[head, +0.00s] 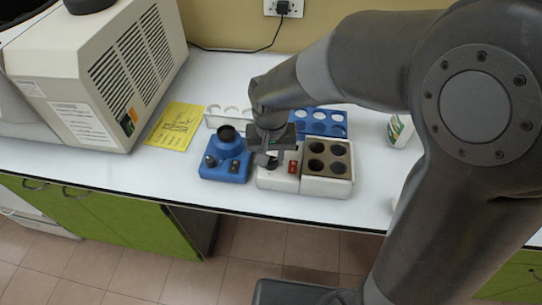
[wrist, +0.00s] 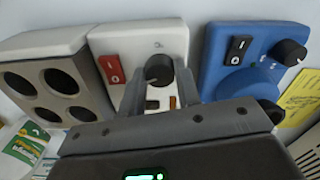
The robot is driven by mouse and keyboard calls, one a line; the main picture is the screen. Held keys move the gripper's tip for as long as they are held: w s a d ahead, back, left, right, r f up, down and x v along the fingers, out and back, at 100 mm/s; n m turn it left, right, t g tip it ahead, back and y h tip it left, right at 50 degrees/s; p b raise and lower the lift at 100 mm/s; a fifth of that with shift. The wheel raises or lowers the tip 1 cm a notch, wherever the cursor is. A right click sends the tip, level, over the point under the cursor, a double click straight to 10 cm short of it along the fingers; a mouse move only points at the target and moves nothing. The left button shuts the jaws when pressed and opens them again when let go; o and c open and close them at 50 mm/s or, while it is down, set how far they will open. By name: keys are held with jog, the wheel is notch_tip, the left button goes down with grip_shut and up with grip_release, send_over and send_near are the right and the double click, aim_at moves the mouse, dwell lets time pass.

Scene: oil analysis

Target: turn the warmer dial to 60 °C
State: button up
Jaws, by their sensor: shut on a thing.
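The warmer is a white unit (head: 277,179) with a block of several dark wells (head: 328,168) on its right in the head view. The wrist view shows its white front (wrist: 122,38), the red switch (wrist: 110,69) and the black dial (wrist: 158,68). My gripper (wrist: 159,82) is shut on the dial, one finger on each side. In the head view my gripper (head: 268,158) comes down over the white unit and mostly hides the dial. The dial's scale and pointer are too small or covered to read.
A blue mixer (head: 225,156) with its own black knob (wrist: 290,52) stands close beside the warmer. A blue rack (head: 320,122) and a white rack (head: 228,114) stand behind. A yellow sheet (head: 176,127) and a large beige machine (head: 100,70) are to the left.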

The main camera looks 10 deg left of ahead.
aim_at(271, 160)
jog(key=o, duration=1)
notch_tip(271, 160, up, 11)
jog(key=shift+f, duration=0.1)
dwell(0.3)
